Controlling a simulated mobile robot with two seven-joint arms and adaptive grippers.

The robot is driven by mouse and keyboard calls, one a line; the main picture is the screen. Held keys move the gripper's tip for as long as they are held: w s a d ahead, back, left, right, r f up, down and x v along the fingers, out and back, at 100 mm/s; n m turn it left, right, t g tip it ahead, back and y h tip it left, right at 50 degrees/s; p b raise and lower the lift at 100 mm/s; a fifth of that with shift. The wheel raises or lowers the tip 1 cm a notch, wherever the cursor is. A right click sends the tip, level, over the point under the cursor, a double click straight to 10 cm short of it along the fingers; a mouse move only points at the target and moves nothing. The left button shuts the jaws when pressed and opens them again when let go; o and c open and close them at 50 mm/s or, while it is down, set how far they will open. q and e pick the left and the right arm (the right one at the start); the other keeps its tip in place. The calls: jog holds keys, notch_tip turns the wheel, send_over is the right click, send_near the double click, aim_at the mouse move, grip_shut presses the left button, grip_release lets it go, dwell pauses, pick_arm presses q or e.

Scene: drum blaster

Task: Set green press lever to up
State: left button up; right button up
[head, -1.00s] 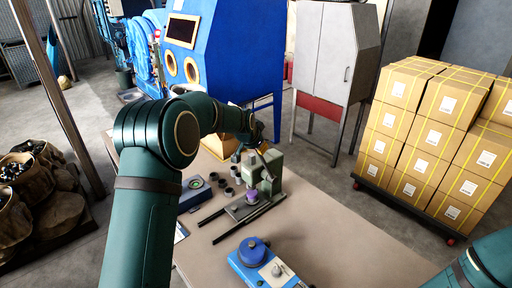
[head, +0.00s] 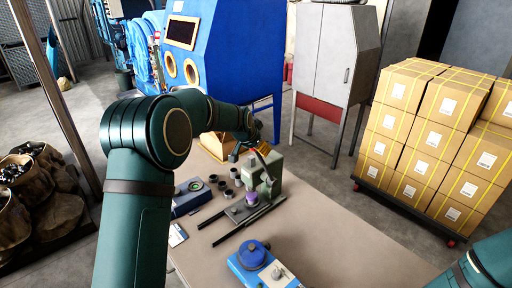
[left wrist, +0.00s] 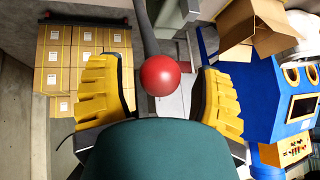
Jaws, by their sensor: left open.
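The green press (head: 264,172) stands upright on the table, with a purple piece (head: 251,197) under its head. Its lever shows in the left wrist view as a dark rod with a red ball knob (left wrist: 160,75). My left gripper (head: 262,148) is at the top of the press in the head view. In the left wrist view its yellow fingers (left wrist: 160,92) are open, one on each side of the red knob, with gaps on both sides. In the head view the gripper and arm hide most of the lever. My right gripper is out of view.
The table (head: 335,235) is bare at its right side. A blue device (head: 254,257) stands at the front, and a grey-blue box (head: 190,195) and several small dark cups lie left of the press. A blue cabinet (head: 235,60) and stacked cartons (head: 430,140) stand beyond.

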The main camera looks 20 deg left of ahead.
pick_arm(q)
jog(key=v, duration=1)
